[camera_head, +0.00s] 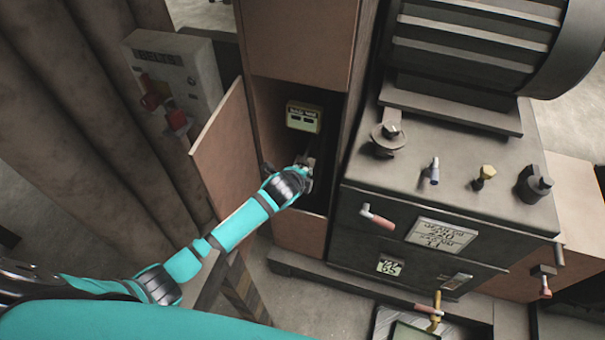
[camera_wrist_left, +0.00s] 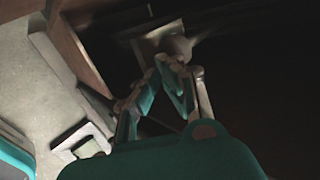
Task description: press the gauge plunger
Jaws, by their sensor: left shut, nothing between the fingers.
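My left gripper (camera_head: 306,164) reaches into an open, dark cabinet in the head view. It is shut and empty. A yellow-green box with a label (camera_head: 303,117), which may be the gauge, sits in the cabinet just above and beyond the gripper. In the left wrist view, the shut fingertips (camera_wrist_left: 167,64) are just in front of a short, pale round part (camera_wrist_left: 179,47), which may be the plunger, on a square grey plate (camera_wrist_left: 150,45). I cannot tell whether they touch it. The cabinet's inside is dark. My right gripper is not in view.
The cabinet door (camera_head: 222,150) stands open at the left, beside my forearm. A dark machine (camera_head: 455,185) with several knobs and handles stands close on the right. A grey panel (camera_head: 172,75) with red handles is at the upper left.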

